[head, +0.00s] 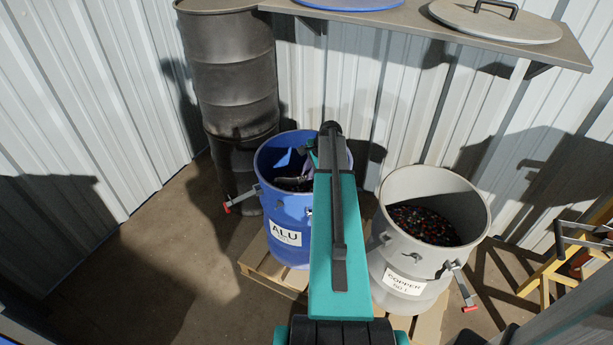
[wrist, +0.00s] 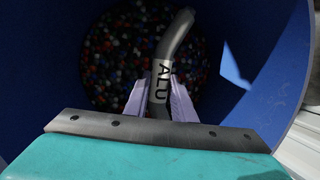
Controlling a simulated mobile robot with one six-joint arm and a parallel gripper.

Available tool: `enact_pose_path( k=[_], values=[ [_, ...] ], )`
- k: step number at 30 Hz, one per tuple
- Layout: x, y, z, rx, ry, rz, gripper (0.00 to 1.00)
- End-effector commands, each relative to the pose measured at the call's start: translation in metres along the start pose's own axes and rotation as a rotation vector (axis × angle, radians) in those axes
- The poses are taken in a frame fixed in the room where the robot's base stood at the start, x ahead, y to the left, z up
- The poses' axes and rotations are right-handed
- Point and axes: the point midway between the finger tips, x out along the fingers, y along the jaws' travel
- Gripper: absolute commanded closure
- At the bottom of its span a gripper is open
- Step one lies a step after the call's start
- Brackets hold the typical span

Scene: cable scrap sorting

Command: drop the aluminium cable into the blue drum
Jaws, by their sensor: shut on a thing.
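My gripper (wrist: 158,92) is shut on the aluminium cable (wrist: 176,38), a short grey bent piece with an ALU label, in the wrist view. The cable points away from the fingers, over the inside of the blue drum (wrist: 285,75). In the head view the blue drum (head: 293,215) is open, with an ALU label on its front. My arm covers its right side there and mostly hides the gripper and cable. Whether the cable touches the drum's contents cannot be told.
Many small coloured bits (wrist: 112,45) lie at the drum's bottom. A grey drum labelled COPPER (head: 400,265) stands to the right on the pallet (head: 262,268). Dark stacked drums (head: 232,75) stand behind left. A shelf (head: 400,18) with lids runs along the back wall.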

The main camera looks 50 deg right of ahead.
Motion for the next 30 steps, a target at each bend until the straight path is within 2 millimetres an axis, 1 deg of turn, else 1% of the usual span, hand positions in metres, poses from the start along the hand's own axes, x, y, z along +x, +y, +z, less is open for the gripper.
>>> enact_pose_path(
  k=[8,9,12,23,26,30],
  values=[
    [0.003,0.001,-0.001,0.0,0.0,-0.001,1.0],
    [0.003,0.001,-0.001,0.0,0.0,0.0,0.72],
    [0.003,0.001,-0.001,0.0,0.0,0.0,0.58],
    [0.001,0.0,-0.001,0.0,0.0,0.0,0.58],
    [-0.003,-0.001,0.0,0.0,0.0,-0.001,0.58],
    [-0.014,-0.002,0.002,0.001,0.001,-0.001,0.58]
  ],
)
